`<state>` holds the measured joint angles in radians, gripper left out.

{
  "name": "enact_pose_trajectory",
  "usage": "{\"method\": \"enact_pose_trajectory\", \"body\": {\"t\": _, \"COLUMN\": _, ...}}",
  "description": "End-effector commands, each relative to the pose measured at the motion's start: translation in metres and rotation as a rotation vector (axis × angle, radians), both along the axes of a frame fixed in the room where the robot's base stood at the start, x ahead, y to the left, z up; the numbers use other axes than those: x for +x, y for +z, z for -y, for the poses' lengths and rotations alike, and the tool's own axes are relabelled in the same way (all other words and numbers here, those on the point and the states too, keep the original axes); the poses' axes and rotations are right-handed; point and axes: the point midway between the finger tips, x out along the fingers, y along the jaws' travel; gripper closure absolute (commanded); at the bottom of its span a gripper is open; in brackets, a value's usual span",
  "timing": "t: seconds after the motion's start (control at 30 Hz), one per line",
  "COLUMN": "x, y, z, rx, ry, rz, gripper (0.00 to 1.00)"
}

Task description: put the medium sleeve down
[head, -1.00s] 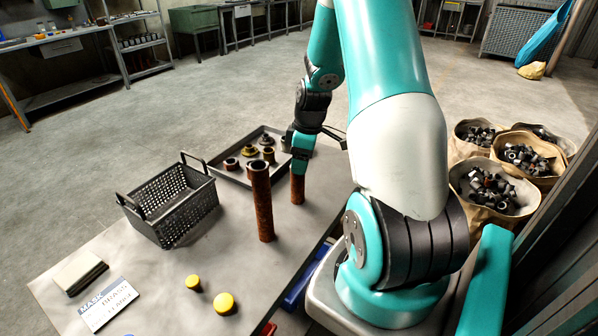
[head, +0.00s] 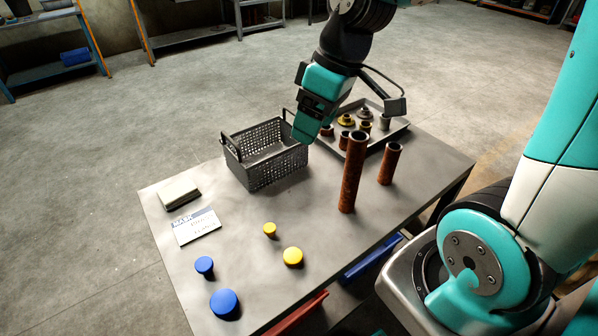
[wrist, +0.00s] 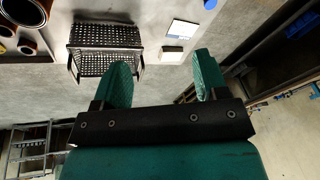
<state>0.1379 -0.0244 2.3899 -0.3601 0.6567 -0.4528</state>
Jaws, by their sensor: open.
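The medium sleeve (head: 390,163), a rusty brown tube, stands upright on the table to the right of the taller rusty sleeve (head: 352,172). Nothing touches it. My gripper (head: 306,128) is raised above the table near the basket's right end in the head view, left of both sleeves and apart from them. In the wrist view my gripper (wrist: 163,68) has its two green fingers spread, with nothing between them. Tube ends show at the upper left of the wrist view, but I cannot tell for certain which sleeve each is.
A black mesh basket (head: 271,171) stands left of the sleeves. A grey tray (head: 396,127) with several small brown and yellow parts lies behind them. Blue knobs (head: 225,303), yellow knobs (head: 293,257), a label card (head: 197,228) and a grey block (head: 179,193) lie toward the front and left.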

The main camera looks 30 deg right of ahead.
Motion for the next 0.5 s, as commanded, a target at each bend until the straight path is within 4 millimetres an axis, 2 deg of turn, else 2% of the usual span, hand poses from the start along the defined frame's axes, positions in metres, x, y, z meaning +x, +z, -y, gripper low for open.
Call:
{"method": "enact_pose_trajectory", "body": {"t": 0.03, "x": -0.024, "y": 0.01, "z": -0.034, "rx": 0.021, "ry": 0.037, "rz": -0.009, "gripper": 0.33}}
{"method": "enact_pose_trajectory", "body": {"t": 0.1, "x": -0.055, "y": 0.018, "z": -0.067, "rx": 0.051, "ry": 0.058, "rz": -0.034, "gripper": 0.33}}
{"method": "enact_pose_trajectory", "body": {"t": 0.2, "x": -0.092, "y": 0.025, "z": -0.094, "rx": 0.076, "ry": 0.076, "rz": -0.068, "gripper": 0.33}}
{"method": "enact_pose_trajectory", "body": {"t": 0.33, "x": -0.118, "y": 0.028, "z": -0.108, "rx": 0.089, "ry": 0.086, "rz": -0.095, "gripper": 0.33}}
{"method": "enact_pose_trajectory", "body": {"t": 0.5, "x": -0.122, "y": 0.028, "z": -0.109, "rx": 0.091, "ry": 0.083, "rz": -0.103, "gripper": 0.33}}
